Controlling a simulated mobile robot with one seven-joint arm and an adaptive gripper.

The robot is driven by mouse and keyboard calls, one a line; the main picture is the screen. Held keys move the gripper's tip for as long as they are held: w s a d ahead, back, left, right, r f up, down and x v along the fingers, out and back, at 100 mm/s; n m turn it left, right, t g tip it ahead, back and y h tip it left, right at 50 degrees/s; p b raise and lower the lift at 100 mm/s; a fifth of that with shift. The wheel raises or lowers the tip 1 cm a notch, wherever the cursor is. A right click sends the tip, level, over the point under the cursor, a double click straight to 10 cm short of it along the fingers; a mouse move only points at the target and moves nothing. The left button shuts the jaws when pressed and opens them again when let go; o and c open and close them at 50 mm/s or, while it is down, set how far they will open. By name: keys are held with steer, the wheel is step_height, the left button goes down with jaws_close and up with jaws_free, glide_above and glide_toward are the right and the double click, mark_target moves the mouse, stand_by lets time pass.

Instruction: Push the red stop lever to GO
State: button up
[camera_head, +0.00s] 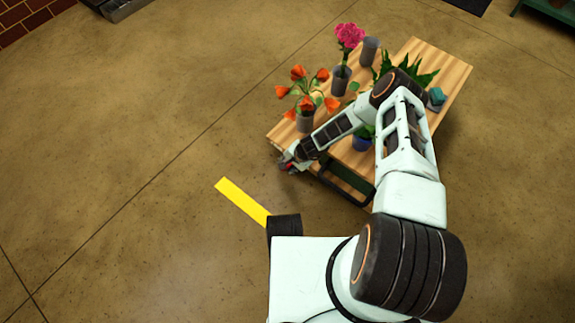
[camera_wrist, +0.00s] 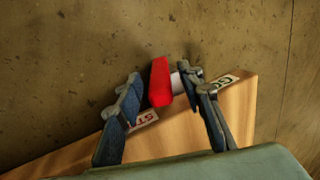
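The red stop lever (camera_wrist: 160,84) stands out past the edge of the wooden table in the wrist view, with a pale piece at its right side. My gripper (camera_wrist: 159,76) is open, with one finger on each side of the lever. There is a gap to the left finger; the right fingertip is closer, and I cannot tell if it touches. A partly hidden label reading "ST" (camera_wrist: 144,120) lies left of the lever. The GO label (camera_wrist: 226,82) lies to the right, partly behind the right finger. In the head view my gripper (camera_head: 287,163) is at the table's near left corner.
The wooden table (camera_head: 447,72) carries a pot of orange flowers (camera_head: 306,121), a vase with a pink flower (camera_head: 342,80), a grey cup (camera_head: 370,49), a blue pot (camera_head: 361,144) and a leafy plant. A yellow floor strip (camera_head: 241,202) lies left of the table. The floor further left is clear.

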jaws_close()
